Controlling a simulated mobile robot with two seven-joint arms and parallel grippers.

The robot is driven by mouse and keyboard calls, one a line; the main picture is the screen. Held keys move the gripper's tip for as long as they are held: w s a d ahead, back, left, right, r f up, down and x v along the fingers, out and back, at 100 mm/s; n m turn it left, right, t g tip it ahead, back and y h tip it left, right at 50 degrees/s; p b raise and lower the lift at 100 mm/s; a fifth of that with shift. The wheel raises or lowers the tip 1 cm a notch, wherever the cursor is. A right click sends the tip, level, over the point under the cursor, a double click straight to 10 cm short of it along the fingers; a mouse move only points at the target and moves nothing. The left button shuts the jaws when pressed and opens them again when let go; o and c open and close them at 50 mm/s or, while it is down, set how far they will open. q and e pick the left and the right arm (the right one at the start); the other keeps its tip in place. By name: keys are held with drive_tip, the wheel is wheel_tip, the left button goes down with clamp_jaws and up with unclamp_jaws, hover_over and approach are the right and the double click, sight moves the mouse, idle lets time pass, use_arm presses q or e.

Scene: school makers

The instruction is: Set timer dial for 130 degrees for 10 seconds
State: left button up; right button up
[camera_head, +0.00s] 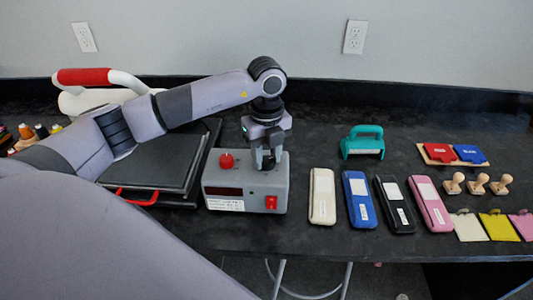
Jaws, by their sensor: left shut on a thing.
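A grey control box (245,183) stands near the front of the dark table, left of centre. It has a red knob (227,160) on top, a dark display (222,191) and a red switch (271,202) on its front, and a white label below the display. My left gripper (265,163) points down onto the right part of the box's top. It is shut on a small part there, likely a dial, which its fingers mostly hide. My right gripper is not in view.
A dark flat press (155,165) with a red handle (137,197) lies left of the box, partly under my arm.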

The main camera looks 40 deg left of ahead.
sight(266, 160)
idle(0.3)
use_arm(q)
drive_tip(key=o, duration=1)
drive_tip(key=shift+o, duration=0.2)
drive_tip(key=shift+r+b, duration=0.4)
drive_tip(key=shift+r, duration=3.2)
